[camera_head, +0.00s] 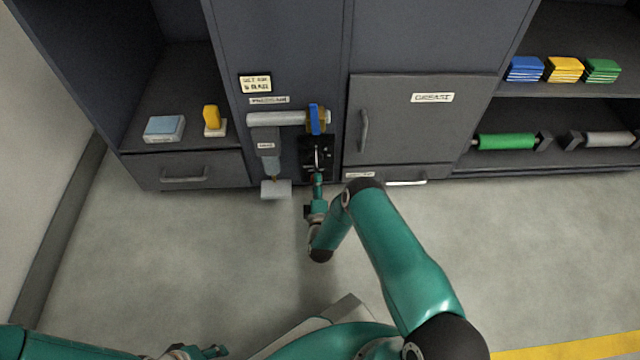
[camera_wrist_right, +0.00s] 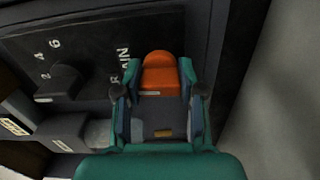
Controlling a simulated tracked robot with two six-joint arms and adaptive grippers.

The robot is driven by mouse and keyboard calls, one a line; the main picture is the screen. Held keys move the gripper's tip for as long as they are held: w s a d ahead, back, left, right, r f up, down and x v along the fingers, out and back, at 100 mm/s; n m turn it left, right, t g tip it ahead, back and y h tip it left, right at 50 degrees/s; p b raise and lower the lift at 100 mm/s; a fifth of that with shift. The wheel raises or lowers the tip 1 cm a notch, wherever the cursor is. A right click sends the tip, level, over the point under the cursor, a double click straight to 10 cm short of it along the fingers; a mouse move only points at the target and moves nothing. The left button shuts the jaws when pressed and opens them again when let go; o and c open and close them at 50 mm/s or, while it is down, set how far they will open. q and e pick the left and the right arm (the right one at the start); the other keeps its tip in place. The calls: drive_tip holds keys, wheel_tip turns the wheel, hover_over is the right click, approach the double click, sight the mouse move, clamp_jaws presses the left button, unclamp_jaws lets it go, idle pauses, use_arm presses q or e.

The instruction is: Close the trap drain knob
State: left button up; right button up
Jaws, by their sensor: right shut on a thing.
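An orange knob (camera_wrist_right: 160,76) shows in the right wrist view beside white lettering that reads "RAIN", its start hidden. I take it to be the trap drain knob. My right gripper (camera_wrist_right: 159,92) is shut on it, one finger on each side. In the head view my right gripper (camera_head: 318,176) is at the lower part of a black panel (camera_head: 305,145), and the knob is hidden there. My left gripper (camera_head: 208,351) is low at the bottom left, far from the panel, and its finger opening is unclear.
A dark dial (camera_wrist_right: 68,82) with numbers sits on the panel near the knob. Above the panel is a pipe (camera_head: 275,118) with a blue valve lever (camera_head: 314,119). A grey-white block (camera_head: 275,189) is left of my right gripper. The floor (camera_head: 180,250) is clear.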

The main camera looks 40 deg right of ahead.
drive_tip(key=shift+s+a+f+n, duration=0.15)
drive_tip(key=shift+a+f+n, duration=0.15)
drive_tip(key=shift+n, duration=0.2)
drive_tip(key=o, duration=1.2)
drive_tip(key=shift+d, duration=0.1)
drive_tip(key=shift+c, duration=0.2)
drive_tip(key=shift+d+r, duration=0.1)
drive_tip(key=shift+r, duration=0.05)
drive_tip(key=v, duration=0.7)
drive_tip(key=shift+s, duration=0.15)
